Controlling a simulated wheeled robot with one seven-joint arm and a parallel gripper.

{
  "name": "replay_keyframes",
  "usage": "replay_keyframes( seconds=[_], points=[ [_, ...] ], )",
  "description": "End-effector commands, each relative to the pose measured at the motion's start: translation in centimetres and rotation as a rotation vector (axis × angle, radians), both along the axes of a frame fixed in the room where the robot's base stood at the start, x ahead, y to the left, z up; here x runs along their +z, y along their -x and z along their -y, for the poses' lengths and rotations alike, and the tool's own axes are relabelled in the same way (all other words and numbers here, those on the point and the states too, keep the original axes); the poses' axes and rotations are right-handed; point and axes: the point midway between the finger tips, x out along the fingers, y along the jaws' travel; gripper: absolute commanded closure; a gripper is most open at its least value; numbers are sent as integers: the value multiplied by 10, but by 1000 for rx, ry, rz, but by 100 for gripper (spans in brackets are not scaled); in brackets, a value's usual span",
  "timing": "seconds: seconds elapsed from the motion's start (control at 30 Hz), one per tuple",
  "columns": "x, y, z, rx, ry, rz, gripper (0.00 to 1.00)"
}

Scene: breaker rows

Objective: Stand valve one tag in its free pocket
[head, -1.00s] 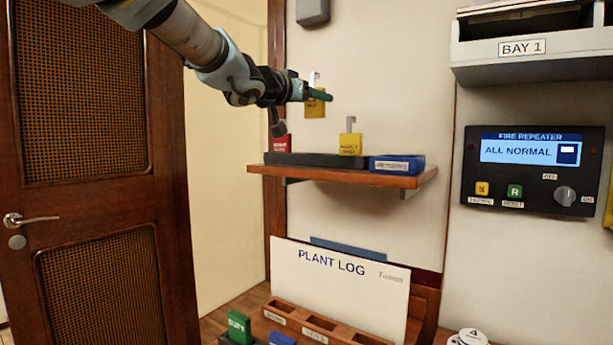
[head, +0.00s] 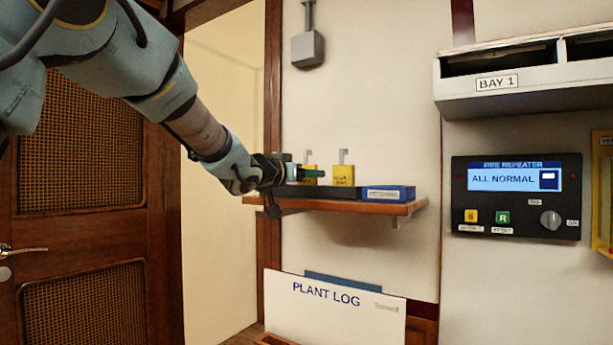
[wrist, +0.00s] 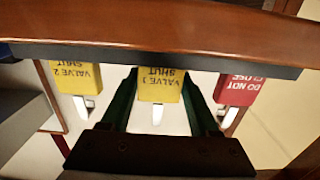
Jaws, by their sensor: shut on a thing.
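My gripper (head: 316,174) is shut on the yellow valve 1 tag (head: 309,177), which has a pale hook on top. In the wrist view, which is upside down, the green fingers flank the valve 1 tag (wrist: 161,86). It is upright at the long dark holder (wrist: 160,57), its lower edge hidden by the holder's wall. It stands between the yellow valve 2 tag (wrist: 76,78) and the red do-not-close tag (wrist: 238,90). Whether it rests on the pocket's floor cannot be seen. In the head view my gripper hides the red tag; the valve 2 tag (head: 343,174) stands in the holder (head: 335,192).
A blue labelled box (head: 388,193) sits at the right end of the wooden shelf (head: 380,208). A white plant log board (head: 335,305) stands below. The fire repeater panel (head: 515,197) and bay 1 tray (head: 500,82) are on the right wall.

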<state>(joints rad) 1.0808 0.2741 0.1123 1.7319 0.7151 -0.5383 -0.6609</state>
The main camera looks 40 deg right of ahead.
Motion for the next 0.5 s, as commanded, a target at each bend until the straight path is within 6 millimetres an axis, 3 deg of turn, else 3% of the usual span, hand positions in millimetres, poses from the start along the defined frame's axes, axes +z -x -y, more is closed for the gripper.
replay_keyframes(
  seconds=[0.23, 0.27, 0.5],
  points=[
    [-4, 0, 0, 0, 0, 0, 93],
    [-4, 0, 0, 0, 0, 0, 37],
    [-3, 0, 0, 0, -1, 0, 10]
  ],
)
